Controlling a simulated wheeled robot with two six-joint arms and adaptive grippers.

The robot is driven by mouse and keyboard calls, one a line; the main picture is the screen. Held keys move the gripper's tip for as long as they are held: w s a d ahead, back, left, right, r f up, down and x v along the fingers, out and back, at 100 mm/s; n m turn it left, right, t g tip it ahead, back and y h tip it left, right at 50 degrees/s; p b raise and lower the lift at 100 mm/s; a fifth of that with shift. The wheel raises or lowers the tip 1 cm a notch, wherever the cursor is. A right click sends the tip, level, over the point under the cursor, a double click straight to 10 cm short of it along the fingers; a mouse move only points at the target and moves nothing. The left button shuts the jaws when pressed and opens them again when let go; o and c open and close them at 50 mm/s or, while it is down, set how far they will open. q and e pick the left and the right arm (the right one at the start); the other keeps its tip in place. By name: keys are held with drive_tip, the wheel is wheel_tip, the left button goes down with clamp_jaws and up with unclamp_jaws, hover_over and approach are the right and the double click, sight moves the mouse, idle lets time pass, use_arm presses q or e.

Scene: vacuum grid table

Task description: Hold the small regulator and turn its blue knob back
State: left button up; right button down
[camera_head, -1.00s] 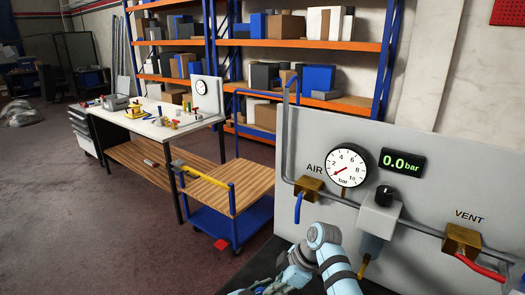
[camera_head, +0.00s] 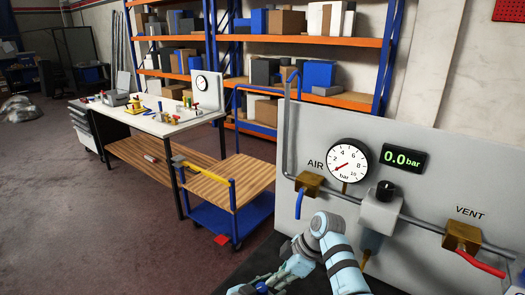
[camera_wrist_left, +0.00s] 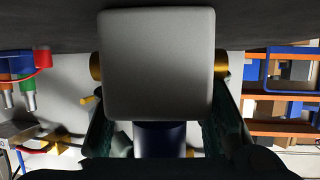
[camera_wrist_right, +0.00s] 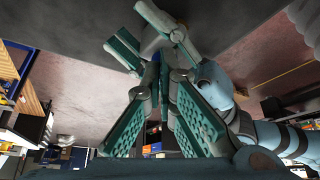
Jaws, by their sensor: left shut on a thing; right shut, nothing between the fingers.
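The small regulator (camera_wrist_left: 160,65) fills the middle of the left wrist view as a grey block with a brass fitting on each side. My left gripper (camera_wrist_left: 163,92) is shut on the regulator, a teal finger along each side. My right gripper (camera_head: 262,287) is low in the head view, partly cut off by the bottom edge. In the right wrist view its fingers (camera_wrist_right: 160,68) are shut, close to the left gripper's fingers (camera_wrist_right: 145,38). Whether they touch the knob is unclear there.
A grey panel (camera_head: 440,165) with a gauge (camera_head: 348,162), a 0.0 bar display (camera_head: 403,158) and another regulator (camera_head: 381,210) stands right, near my right arm. A wooden-topped blue cart (camera_head: 225,183) and a workbench (camera_head: 150,120) stand beyond. Open floor lies left.

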wheel_tip(320, 180, up, 5)
drive_tip(key=shift+f, duration=0.15)
wheel_tip(320, 180, down, 6)
drive_tip(key=s, duration=0.1)
drive_tip(key=shift+s, duration=0.15)
idle(0.6)
drive_tip(key=shift+a, duration=0.35)
idle(0.6)
drive_tip(key=shift+w, duration=0.6)
drive_tip(key=shift+d, duration=0.1)
idle(0.3)
